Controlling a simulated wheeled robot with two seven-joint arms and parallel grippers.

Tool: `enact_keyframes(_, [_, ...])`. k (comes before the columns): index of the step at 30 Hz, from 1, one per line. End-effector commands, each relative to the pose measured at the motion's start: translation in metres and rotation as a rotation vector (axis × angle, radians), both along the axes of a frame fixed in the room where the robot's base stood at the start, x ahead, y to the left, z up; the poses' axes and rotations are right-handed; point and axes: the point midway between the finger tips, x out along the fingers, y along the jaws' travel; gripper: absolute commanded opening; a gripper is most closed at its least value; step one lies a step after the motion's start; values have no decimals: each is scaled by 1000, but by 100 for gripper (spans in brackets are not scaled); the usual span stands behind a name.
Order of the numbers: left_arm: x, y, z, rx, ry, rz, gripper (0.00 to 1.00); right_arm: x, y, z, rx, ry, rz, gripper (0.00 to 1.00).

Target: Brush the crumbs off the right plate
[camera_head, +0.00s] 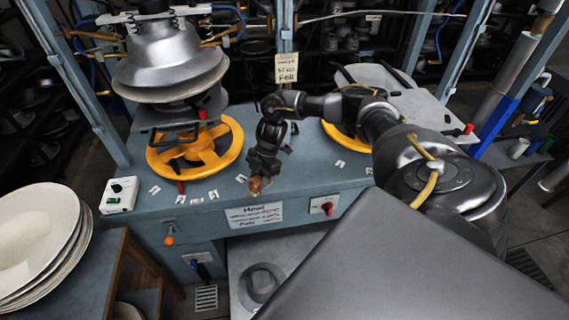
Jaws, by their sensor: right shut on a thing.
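My right gripper (260,174) hangs over the front part of the blue-grey press bench (322,187), left of its middle. It is shut on a small orange-brown thing (256,187), which shows only at the fingertips; I cannot tell if it is a brush. A flat light-grey plate (432,107) is on the right side of the press, behind my right arm, which hides part of it. No crumbs can be made out on it. My left gripper is not in view.
A silver hat form (172,58) is above a yellow handwheel (226,146) on the left. Another yellow wheel (342,138) is partly behind my right arm. Stacked pale discs (42,232) stand front left. Blue posts (92,108) frame the press. A small control box (121,195) sits left.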

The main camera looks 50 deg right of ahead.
Motion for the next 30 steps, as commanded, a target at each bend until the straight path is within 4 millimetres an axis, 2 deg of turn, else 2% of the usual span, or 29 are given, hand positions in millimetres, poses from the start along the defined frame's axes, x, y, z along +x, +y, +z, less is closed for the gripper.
enact_keyframes(1, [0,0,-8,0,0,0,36,9,29,1,4,-7,117,19])
enact_keyframes(6, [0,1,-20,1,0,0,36,19,109,13,-3,-5,546,19])
enact_keyframes(11, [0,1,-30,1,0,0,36,18,170,28,-10,-5,930,19])
enact_keyframes(15, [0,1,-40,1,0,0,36,10,220,39,-11,-2,1291,20])
enact_keyframes(18, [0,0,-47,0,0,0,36,0,253,47,-8,0,1565,20])
enact_keyframes(23, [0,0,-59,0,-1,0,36,-20,297,59,-14,3,2042,20])
enact_keyframes(27, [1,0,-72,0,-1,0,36,-45,329,66,-11,7,2542,19])
enact_keyframes(30, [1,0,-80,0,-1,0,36,-63,344,67,-9,8,2911,19])
